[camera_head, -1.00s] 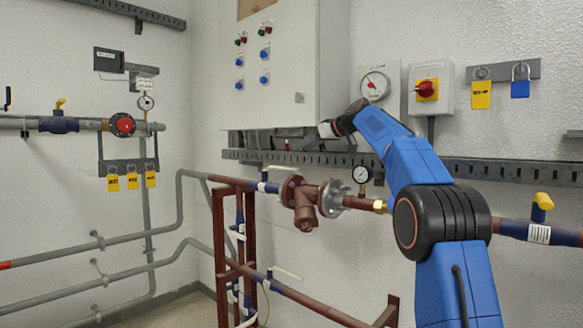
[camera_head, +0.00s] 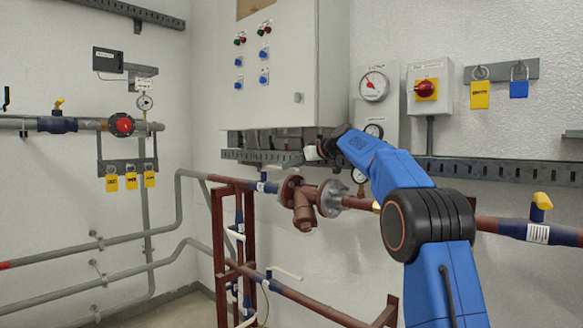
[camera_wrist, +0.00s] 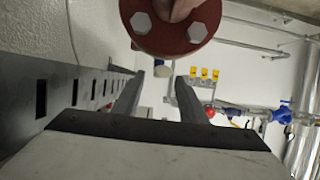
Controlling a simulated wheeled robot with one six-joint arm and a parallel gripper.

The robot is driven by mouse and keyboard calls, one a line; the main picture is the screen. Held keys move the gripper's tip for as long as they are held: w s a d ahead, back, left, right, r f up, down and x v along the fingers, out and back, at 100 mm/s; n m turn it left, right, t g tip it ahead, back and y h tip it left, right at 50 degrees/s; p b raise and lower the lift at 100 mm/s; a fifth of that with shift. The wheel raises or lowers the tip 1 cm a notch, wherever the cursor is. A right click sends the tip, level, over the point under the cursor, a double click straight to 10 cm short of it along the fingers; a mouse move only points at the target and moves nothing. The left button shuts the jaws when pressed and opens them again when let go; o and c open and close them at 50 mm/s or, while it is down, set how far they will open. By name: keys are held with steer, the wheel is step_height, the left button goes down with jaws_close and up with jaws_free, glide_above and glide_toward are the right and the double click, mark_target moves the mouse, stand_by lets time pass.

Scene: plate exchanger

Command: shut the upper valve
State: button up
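The upper valve (camera_head: 267,187) is a blue section on the upper pipe, left of the brown strainer, in the head view. A pale lever seems to rise just above it, partly lost against the gripper. My gripper (camera_head: 293,163) is just above and right of this valve, under the cabinet, pointing left. In the wrist view my gripper (camera_wrist: 158,98) shows two dark fingers spread apart with nothing held. A small white and blue piece (camera_wrist: 162,69) shows beyond the gap between the fingertips; it may be part of the valve. I cannot see any contact.
A brown bolted flange (camera_wrist: 172,28) is close at the top of the wrist view. The slotted cable tray (camera_wrist: 75,95) runs along the wall on the left there. The electrical cabinet (camera_head: 280,70) hangs above the gripper. A lower white lever (camera_head: 285,272) sits on the lower pipe.

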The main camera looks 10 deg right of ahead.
steer(key=shift+w+a+f, duration=0.25)
steer(key=shift+w+a, duration=0.1)
steer(key=shift+w, duration=0.15)
jaws_close()
steer(key=shift+s+a, duration=0.1)
